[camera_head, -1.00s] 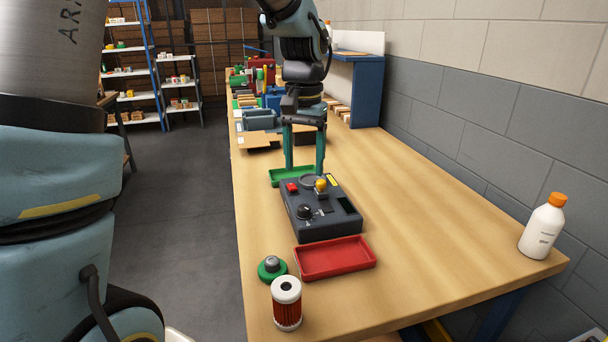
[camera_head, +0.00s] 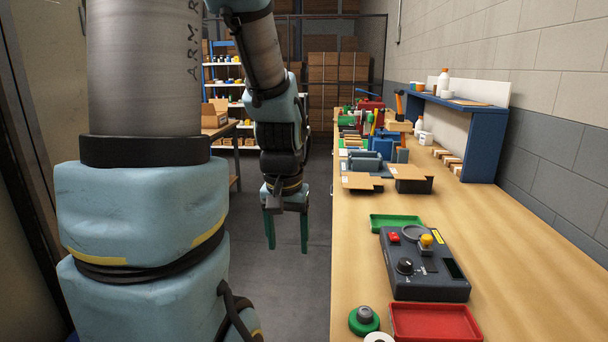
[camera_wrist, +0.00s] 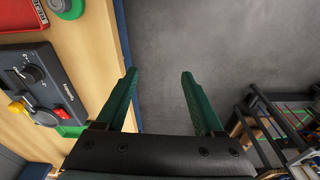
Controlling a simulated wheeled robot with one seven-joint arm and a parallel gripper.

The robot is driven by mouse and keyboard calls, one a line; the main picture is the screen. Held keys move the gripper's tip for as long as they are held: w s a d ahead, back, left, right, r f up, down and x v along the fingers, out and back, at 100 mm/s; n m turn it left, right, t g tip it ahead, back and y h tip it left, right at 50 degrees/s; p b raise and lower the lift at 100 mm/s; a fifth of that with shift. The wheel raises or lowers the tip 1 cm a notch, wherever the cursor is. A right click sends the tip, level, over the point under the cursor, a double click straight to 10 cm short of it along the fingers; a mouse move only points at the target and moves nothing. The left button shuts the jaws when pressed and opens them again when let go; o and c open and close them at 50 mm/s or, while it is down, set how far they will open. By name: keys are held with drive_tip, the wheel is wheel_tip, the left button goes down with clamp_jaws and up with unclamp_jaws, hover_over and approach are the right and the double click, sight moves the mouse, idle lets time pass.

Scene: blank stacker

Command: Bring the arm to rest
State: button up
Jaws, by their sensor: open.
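My gripper (camera_head: 287,232) hangs pointing down over the grey floor, just left of the workbench's left edge. Its two green fingers are apart and nothing is between them. In the wrist view, my gripper (camera_wrist: 160,78) shows the same open fingers, with bare floor between them and the bench at the left. My arm is bent, with its upper links in front of the shelves.
The workbench (camera_head: 520,242) holds a dark control box (camera_head: 428,285), a red tray (camera_head: 435,322), a green tray (camera_head: 392,222) and open cardboard boxes (camera_head: 362,181). A blue shelf stand (camera_head: 484,145) stands at the back right. The floor (camera_head: 305,285) beside the bench is clear.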

drive_tip(key=shift+n, duration=0.6)
drive_tip(key=a, duration=0.1)
drive_tip(key=s+a, duration=0.1)
drive_tip(key=s+a+f, duration=0.1)
drive_tip(key=shift+a, duration=0.35)
